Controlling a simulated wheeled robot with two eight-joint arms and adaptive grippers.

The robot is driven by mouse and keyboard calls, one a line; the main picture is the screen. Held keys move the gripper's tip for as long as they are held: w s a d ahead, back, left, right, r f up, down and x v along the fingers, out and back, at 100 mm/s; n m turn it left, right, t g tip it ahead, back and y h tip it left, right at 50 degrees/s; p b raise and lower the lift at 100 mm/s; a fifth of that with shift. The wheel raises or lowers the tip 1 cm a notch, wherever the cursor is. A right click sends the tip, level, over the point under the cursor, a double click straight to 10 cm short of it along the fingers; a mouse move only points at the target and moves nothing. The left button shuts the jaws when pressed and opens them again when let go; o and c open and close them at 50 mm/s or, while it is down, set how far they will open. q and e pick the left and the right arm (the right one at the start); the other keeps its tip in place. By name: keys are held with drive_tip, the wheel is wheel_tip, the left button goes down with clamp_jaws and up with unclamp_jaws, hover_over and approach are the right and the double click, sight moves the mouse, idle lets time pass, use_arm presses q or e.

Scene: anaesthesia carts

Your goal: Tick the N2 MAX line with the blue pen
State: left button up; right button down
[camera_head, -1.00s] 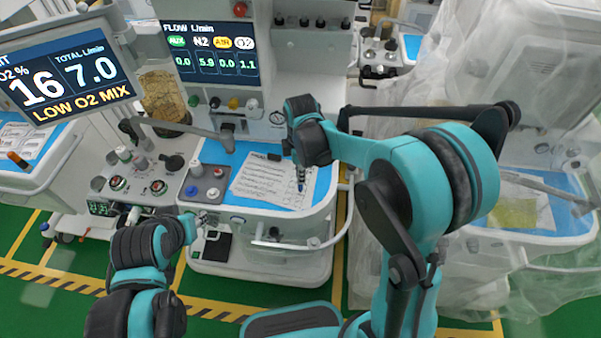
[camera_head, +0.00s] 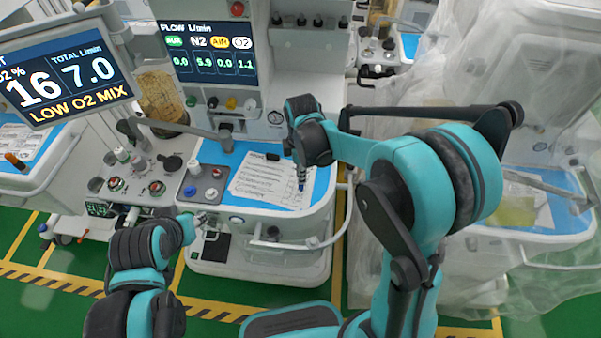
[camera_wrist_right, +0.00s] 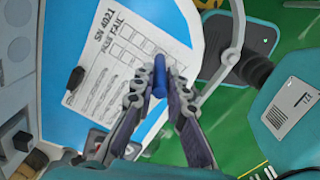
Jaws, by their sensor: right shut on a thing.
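The checklist sheet (camera_head: 258,182) lies on the blue top of the middle cart. In the right wrist view the sheet (camera_wrist_right: 105,62) shows "SN 4021", PASS and FAIL headings and rows of boxes. The row names are too small to read, so I cannot pick out the N2 MAX line. My right gripper (camera_head: 301,171) is shut on the blue pen (camera_wrist_right: 160,76), over the sheet's right side by the box columns. I cannot tell whether the pen tip touches the paper. My left gripper (camera_head: 206,219) is low at the cart's front left; its fingers are too small to judge.
The flow screen (camera_head: 207,52) stands behind the worktop and shows N2 at 5.9. A small black object (camera_wrist_right: 75,80) lies at the sheet's edge. A curved rail (camera_head: 318,243) runs along the cart's front. A plastic-draped cart (camera_head: 545,130) stands at the right.

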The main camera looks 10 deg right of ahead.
drive_tip(key=shift+d, duration=0.1)
idle(0.4)
drive_tip(key=shift+r+p, duration=2.55)
drive_tip(key=shift+r, duration=0.95)
drive_tip(key=shift+f, duration=0.15)
drive_tip(key=shift+w+a+f+b, duration=0.1)
drive_tip(key=shift+a+f+b, duration=0.1)
drive_tip(key=shift+f+b, duration=1.1)
drive_tip(key=shift+w+a+f+b, duration=0.1)
drive_tip(key=shift+a+f+b, duration=0.1)
drive_tip(key=shift+f+b, duration=1.1)
drive_tip(key=shift+f, duration=0.8)
drive_tip(key=shift+s+d+b, duration=0.25)
drive_tip(key=shift+d+b, duration=0.05)
drive_tip(key=shift+d, duration=0.1)
